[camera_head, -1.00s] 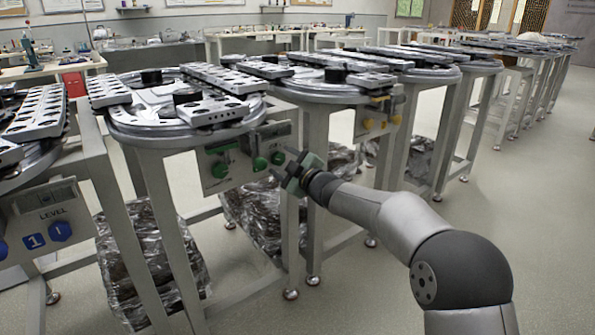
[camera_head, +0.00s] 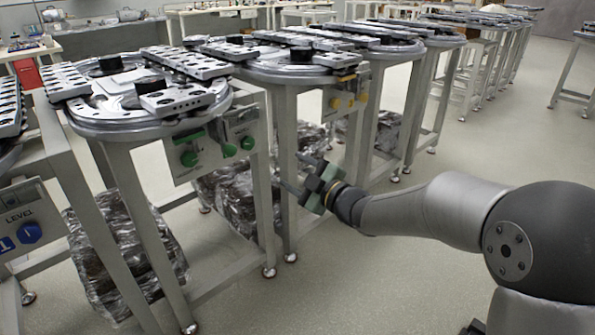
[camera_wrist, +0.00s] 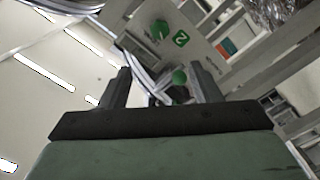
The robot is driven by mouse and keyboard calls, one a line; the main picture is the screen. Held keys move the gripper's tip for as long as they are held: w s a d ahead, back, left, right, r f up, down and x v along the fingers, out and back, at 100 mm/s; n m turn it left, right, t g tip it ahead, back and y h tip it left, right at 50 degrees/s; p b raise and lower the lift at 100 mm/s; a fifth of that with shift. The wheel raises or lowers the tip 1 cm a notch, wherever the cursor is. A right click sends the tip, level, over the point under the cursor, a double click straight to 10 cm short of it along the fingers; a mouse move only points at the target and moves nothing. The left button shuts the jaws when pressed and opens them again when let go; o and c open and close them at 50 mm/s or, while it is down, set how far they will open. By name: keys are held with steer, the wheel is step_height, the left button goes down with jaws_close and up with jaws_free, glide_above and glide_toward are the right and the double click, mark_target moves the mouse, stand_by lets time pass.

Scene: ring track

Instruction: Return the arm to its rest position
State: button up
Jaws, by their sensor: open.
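My gripper (camera_head: 306,184) is at the end of my arm, to the right of the nearest round-topped table and its panel with green knobs. Its jaws are open, and I see nothing between them. In the wrist view my two fingers (camera_wrist: 160,92) stand apart. Beyond them shows the pale panel (camera_wrist: 190,50) with green knobs and a green square marked 2. My arm reaches in from the right side of the head view, bent at its dark joint.
Round-topped metal tables (camera_head: 150,130) stand in a row on grey legs, with control panels on their fronts. A panel with yellow knobs (camera_head: 345,98) is behind my gripper. Wrapped bundles (camera_head: 115,245) lie under the tables. The floor (camera_head: 455,150) at the right is clear.

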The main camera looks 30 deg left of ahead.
stand_by(0.4)
steer(key=w+d+r+m+t+h+p, duration=0.1)
steer(key=d+r+m+h+p, duration=0.4)
steer(key=d, duration=0.4)
steer(key=w+d+r+m+t+h+p, duration=0.1)
steer(key=d+r+m+t+h+p, duration=0.2)
steer(key=d+p, duration=0.45)
steer(key=w+d+r+m+h+p, duration=0.1)
steer(key=d+r+m+h+p, duration=0.35)
steer(key=d, duration=0.65)
steer(key=s+d+r+m+g+h+p, duration=0.2)
steer(key=s+d+m+p, duration=0.1)
steer(key=s+d+p, duration=0.3)
steer(key=s+d+r+m+g+h+p, duration=0.2)
steer(key=s+d+r+m+h+p, duration=0.1)
steer(key=s+d, duration=0.4)
steer(key=s+d+r+m+g+p, duration=0.1)
steer(key=s+d+m+g+p, duration=0.1)
steer(key=s, duration=0.5)
steer(key=s+d+r+m+g+p, duration=0.2)
steer(key=s+d+m+g+p, duration=0.1)
steer(key=s, duration=0.4)
steer(key=shift+s+r+p, duration=0.3)
steer(key=shift+s+p, duration=0.05)
steer(key=shift+p, duration=0.45)
steer(key=shift+y, duration=0.25)
